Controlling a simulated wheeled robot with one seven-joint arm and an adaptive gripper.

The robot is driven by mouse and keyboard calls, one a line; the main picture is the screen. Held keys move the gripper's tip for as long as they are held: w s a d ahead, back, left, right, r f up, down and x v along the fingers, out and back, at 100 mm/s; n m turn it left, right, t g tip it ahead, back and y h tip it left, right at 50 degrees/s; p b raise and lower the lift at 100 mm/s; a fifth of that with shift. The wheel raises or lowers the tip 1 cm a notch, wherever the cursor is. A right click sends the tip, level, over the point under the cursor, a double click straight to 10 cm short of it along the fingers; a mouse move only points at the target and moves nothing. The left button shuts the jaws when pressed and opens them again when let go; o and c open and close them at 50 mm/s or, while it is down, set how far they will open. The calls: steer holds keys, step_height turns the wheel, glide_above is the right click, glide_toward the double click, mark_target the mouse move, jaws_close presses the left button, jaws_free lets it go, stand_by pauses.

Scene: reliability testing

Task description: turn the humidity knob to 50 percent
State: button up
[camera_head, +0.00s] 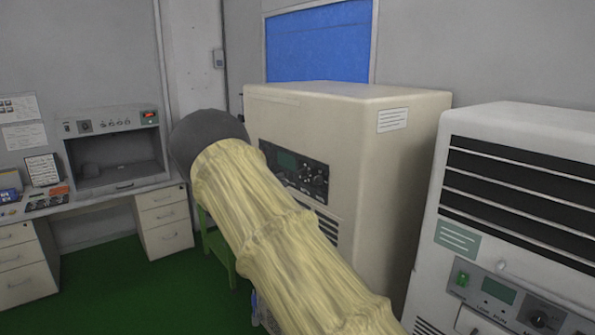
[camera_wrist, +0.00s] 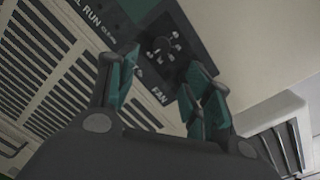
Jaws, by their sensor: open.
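The beige cabinet (camera_head: 395,155) carries a dark control panel (camera_head: 296,170) with a greenish display (camera_head: 287,160) and small dark knobs (camera_head: 306,174). Which knob is for humidity cannot be read. In the wrist view a dark dial (camera_wrist: 163,48) with pale marks around it lies just beyond my fingertips, near the word FAN. My gripper (camera_wrist: 160,78) has its teal fingers spread apart, with nothing held between them. Whether a fingertip touches the panel cannot be told. In the head view my yellow-sleeved arm hides the fingers and part of the cabinet front.
A white unit (camera_head: 480,140) with dark louvres and its own knob (camera_head: 540,319) stands close on the right. A desk (camera_head: 100,200) with drawers and a grey box-shaped device (camera_head: 115,150) is at the left. Green floor (camera_head: 130,285) lies open between.

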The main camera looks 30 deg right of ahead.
mark_target(300, 174)
steer(key=d+p, duration=0.1)
steer(key=d, duration=0.2)
steer(key=w+d+p, duration=0.1)
steer(key=d+p, duration=0.1)
steer(key=d, duration=0.1)
steer(key=d+p, duration=0.2)
steer(key=d, duration=0.1)
steer(key=shift+w+r, duration=0.3)
steer(key=shift+r, duration=0.1)
steer(key=shift+w+d+f+p, duration=0.15)
steer(key=shift+d+p, duration=0.4)
steer(key=shift+d, duration=0.3)
steer(key=shift+c, duration=0.3)
steer(key=c, duration=1)
